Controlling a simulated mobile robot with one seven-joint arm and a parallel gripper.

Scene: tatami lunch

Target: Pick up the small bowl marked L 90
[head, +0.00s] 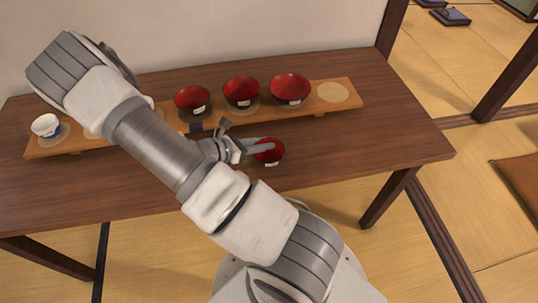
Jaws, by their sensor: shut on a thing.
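A small red bowl (273,157) with a dark outside and a white label at its front is at the front middle of the dark wooden table. The label is too small to read. My gripper (268,147) comes in from the left and is shut on this bowl, with its fingers at the rim. I cannot tell whether the bowl touches the table or is slightly above it.
A long wooden board (340,104) on the table (370,146) holds three red bowls: left (193,100), middle (241,92) and right (290,88). An empty round spot (333,92) is at its right end. A white and blue cup (46,126) stands at its left. My arm hides part of the board.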

